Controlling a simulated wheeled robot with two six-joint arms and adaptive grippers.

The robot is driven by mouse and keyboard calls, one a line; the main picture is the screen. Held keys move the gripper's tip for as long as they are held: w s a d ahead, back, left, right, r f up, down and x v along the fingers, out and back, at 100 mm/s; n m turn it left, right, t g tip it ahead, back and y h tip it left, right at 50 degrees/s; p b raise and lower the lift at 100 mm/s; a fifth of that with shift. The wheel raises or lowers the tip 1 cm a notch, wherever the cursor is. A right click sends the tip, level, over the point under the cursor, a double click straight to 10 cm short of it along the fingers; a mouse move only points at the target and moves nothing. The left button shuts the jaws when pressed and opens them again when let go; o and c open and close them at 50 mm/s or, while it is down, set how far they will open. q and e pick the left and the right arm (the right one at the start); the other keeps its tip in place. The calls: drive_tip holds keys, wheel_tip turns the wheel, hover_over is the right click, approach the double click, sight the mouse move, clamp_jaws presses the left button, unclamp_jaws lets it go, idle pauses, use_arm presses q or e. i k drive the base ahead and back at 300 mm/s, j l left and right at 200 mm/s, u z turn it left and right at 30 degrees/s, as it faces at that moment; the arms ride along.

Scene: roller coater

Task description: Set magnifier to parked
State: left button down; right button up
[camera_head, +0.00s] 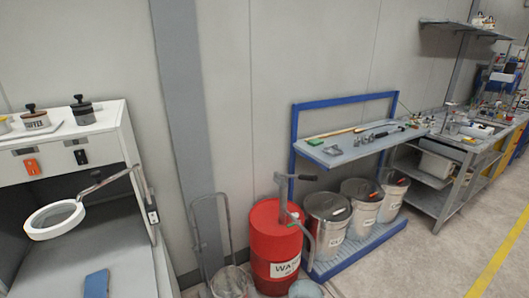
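The magnifier is a white ring with a round lens (54,219) on a thin jointed grey arm (105,183). It hangs over the open work bay at the left of the head view. Its arm runs up and right from the ring to the right side of the white cabinet (122,125). The ring appears clear of the bay floor, tilted toward the camera. Neither of my grippers shows in this view.
A blue flat object (97,284) lies on the grey bay floor (125,262). Jars stand on the cabinet top. To the right are a hand cart (193,235), a red drum (272,237), several metal buckets and a blue-framed bench (345,146). Free floor (425,260) lies at the lower right.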

sight(30, 225)
drive_tip(key=u, duration=1.5)
drive_tip(key=k+j, duration=0.1)
drive_tip(key=j, duration=0.15)
drive_tip(key=j+u, duration=0.1)
drive_tip(key=j, duration=0.15)
drive_tip(key=k, duration=0.05)
